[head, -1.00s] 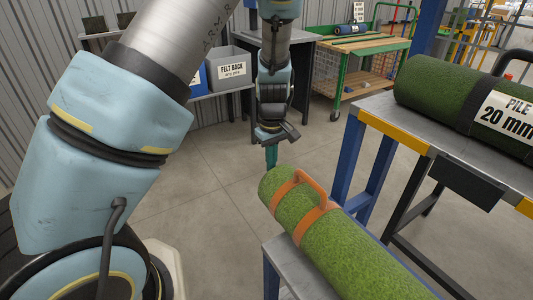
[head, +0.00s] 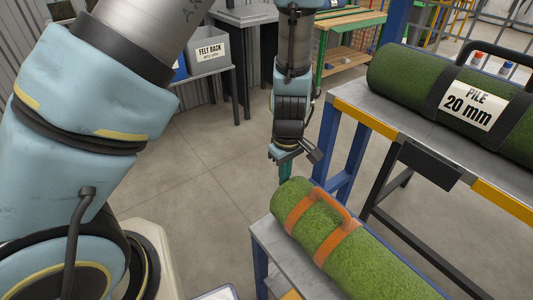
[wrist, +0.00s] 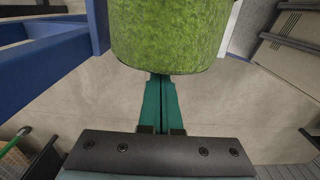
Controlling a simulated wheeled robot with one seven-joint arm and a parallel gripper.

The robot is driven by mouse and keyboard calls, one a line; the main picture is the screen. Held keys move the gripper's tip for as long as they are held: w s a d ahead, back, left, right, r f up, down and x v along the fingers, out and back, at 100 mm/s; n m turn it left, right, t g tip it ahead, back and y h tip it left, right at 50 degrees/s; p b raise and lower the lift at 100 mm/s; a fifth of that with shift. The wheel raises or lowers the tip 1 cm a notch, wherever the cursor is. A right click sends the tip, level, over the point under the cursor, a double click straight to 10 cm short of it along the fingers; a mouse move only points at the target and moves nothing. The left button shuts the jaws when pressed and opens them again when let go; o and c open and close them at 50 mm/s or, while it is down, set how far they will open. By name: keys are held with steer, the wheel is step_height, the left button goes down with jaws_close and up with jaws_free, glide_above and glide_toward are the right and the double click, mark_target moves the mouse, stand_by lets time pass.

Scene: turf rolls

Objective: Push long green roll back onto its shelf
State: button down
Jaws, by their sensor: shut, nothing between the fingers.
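The green roll (head: 325,228) with two orange straps and an orange handle lies on the lower grey shelf (head: 266,243), its near end running out of the picture at the bottom right. Its far end sticks out past the shelf edge. My gripper (head: 285,174) points down just beyond that end, its teal fingers shut and empty, the tips partly hidden behind the roll. In the wrist view the roll's end (wrist: 170,38) fills the top middle, right in front of the closed fingers (wrist: 160,82). I cannot tell whether they touch it.
A darker green roll labelled PILE 20 mm (head: 455,95) lies on the higher table (head: 350,95) at right, whose blue legs stand near my gripper. A grey FELT BACK box (head: 209,50) and a green-framed bench (head: 345,45) are behind. The floor at centre left is clear.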

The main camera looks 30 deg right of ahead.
mark_target(307, 193)
steer(key=s+p, duration=0.1)
steer(key=s, duration=0.2)
steer(key=s+d+p, duration=0.1)
steer(key=s, duration=0.3)
steer(key=s+d+p, duration=0.1)
steer(key=s, duration=0.3)
steer(key=shift+r+p, duration=0.15)
steer(key=shift+p, duration=0.15)
steer(key=shift+s+d, duration=0.15)
steer(key=shift+s, duration=0.4)
steer(key=shift+f, duration=0.2)
steer(key=w, duration=0.4)
steer(key=shift+a, duration=0.35)
step_height(307, 193, up, 10)
steer(key=shift+r+p, duration=0.1)
steer(key=shift+p, duration=0.25)
